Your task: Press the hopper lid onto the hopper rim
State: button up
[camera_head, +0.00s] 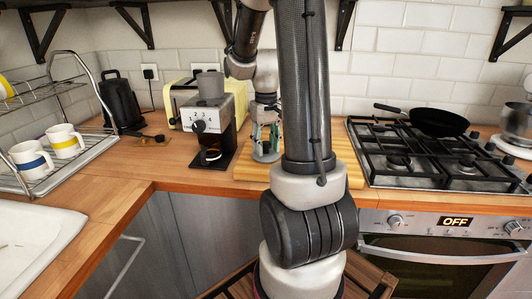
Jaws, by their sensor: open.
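The grinder (207,125) stands on the wooden counter left of my gripper, with a silver front, a round knob and numbers. Its grey hopper (209,87) sits on top; from this angle I cannot tell whether a lid is on its rim. My gripper (266,147) points down over the wooden board, right of the grinder and lower than the hopper. It is open. A grey rounded shape (266,156) shows at its fingertips, low over the board; I cannot tell whether it is the lid or part of the fingers.
A yellow toaster (183,97) stands behind the grinder, a black kettle (121,103) further left. A dish rack with two mugs (65,141) is at left. The wooden board (247,171) lies under my gripper. A gas hob (420,152) with a black pan (438,122) is at right.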

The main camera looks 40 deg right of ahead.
aim_at(266, 143)
jog(key=c, duration=0.8)
jog(key=shift+r, duration=2.55)
